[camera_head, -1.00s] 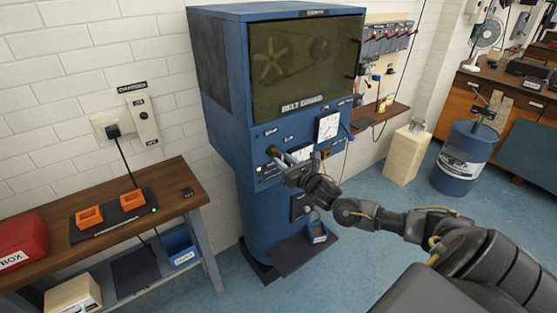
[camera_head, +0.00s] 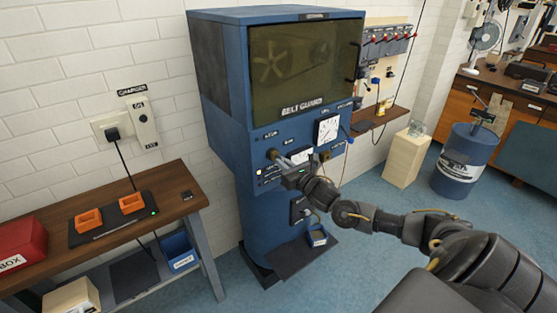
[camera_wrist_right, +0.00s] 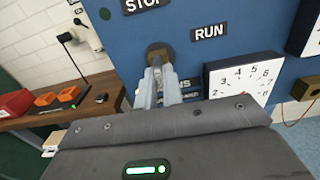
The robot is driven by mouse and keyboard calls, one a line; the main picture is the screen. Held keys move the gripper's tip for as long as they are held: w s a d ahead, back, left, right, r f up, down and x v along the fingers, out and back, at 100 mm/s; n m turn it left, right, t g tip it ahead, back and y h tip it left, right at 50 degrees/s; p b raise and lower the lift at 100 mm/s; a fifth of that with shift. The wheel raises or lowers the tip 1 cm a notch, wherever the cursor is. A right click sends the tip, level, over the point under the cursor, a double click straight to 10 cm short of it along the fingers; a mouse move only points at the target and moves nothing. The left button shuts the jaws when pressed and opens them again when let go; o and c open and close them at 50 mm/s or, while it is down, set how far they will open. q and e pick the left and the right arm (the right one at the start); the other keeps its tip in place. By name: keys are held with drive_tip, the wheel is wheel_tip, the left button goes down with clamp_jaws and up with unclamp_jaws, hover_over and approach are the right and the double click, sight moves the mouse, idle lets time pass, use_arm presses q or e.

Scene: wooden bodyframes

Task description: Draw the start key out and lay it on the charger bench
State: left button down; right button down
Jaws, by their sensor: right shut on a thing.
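My right gripper (camera_head: 280,160) is at the front panel of the blue machine (camera_head: 220,100). In the right wrist view its pale fingers (camera_wrist_right: 157,80) are closed together and reach to a brown, brass-like key switch (camera_wrist_right: 159,52) between the STOP and RUN labels. The fingers are shut on the start key, which they hide almost wholly; I cannot tell how deep it sits in the switch. The charger bench (camera_head: 180,190) is a brown wooden table at the left in the head view. My left gripper is not in view.
On the bench are a black charger mat (camera_head: 112,231) with two orange holders (camera_head: 88,220), a red box (camera_head: 20,246) and a small black item (camera_head: 187,196). Bare wood shows at the bench's right end. A dial (camera_wrist_right: 240,78) sits right of the switch.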

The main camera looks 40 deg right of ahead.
drive_tip(key=shift+s, duration=0.75)
idle(0.3)
drive_tip(key=shift+s+p, duration=0.65)
drive_tip(key=shift+s, duration=0.5)
